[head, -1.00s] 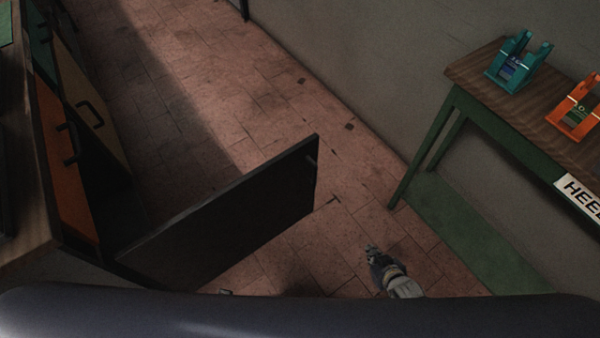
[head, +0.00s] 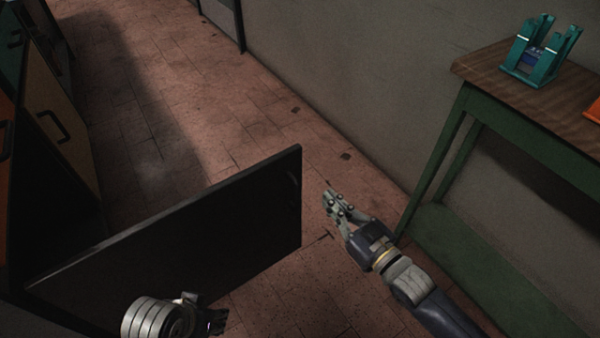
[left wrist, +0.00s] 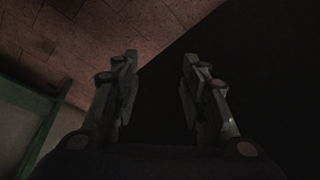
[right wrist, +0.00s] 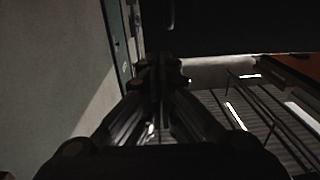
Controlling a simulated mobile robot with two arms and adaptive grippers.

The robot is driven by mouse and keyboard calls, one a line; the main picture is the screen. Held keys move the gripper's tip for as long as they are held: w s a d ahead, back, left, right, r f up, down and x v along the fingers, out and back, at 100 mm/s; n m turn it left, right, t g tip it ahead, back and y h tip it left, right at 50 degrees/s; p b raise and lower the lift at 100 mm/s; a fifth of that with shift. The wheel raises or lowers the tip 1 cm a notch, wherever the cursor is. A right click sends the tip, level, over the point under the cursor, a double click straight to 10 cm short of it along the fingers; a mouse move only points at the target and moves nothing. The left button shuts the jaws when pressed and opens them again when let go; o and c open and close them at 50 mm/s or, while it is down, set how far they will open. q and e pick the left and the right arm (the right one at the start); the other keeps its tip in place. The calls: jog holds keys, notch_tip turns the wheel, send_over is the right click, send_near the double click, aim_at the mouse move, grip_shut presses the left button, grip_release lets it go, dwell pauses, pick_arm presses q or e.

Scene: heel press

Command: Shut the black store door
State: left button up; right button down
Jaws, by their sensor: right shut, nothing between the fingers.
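The black store door (head: 190,235) stands wide open in the head view, swung out from the cabinet on the left across the floor. Its free edge points right. My right gripper (head: 333,203) is shut and empty, just right of that free edge with a small gap seen from above. Its closed fingers show in the right wrist view (right wrist: 160,72), with a dark panel ahead. My left gripper (head: 217,320) is low in the head view, in front of the door's near face. Its fingers are apart and empty in the left wrist view (left wrist: 160,85), with a large dark surface on the right.
A green-legged bench (head: 490,85) with a teal stand (head: 540,55) on it is at the right, near my right arm. Other cabinet doors, one tan (head: 55,110), line the left. The tiled floor (head: 160,120) beyond the black door is clear.

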jog(key=b, duration=0.2)
send_near(293, 161)
jog(key=x, duration=0.4)
jog(key=shift+w+a+f, duration=0.1)
jog(key=shift+w+a, duration=0.05)
jog(key=shift+w, duration=0.1)
jog(key=shift+b+x, duration=0.3)
jog(key=shift+x, duration=0.75)
pick_arm(q)
jog(key=w, duration=0.1)
jog(key=w+t, duration=0.1)
jog(key=shift+w+d+f+t, duration=0.15)
jog(key=shift+w+d+t, duration=0.15)
jog(key=shift+w+d, duration=0.1)
pick_arm(e)
jog(key=shift+w+a, duration=0.1)
jog(key=shift+w, duration=0.05)
pick_arm(q)
jog(key=shift+s+a, duration=0.1)
jog(key=shift+s, duration=0.05)
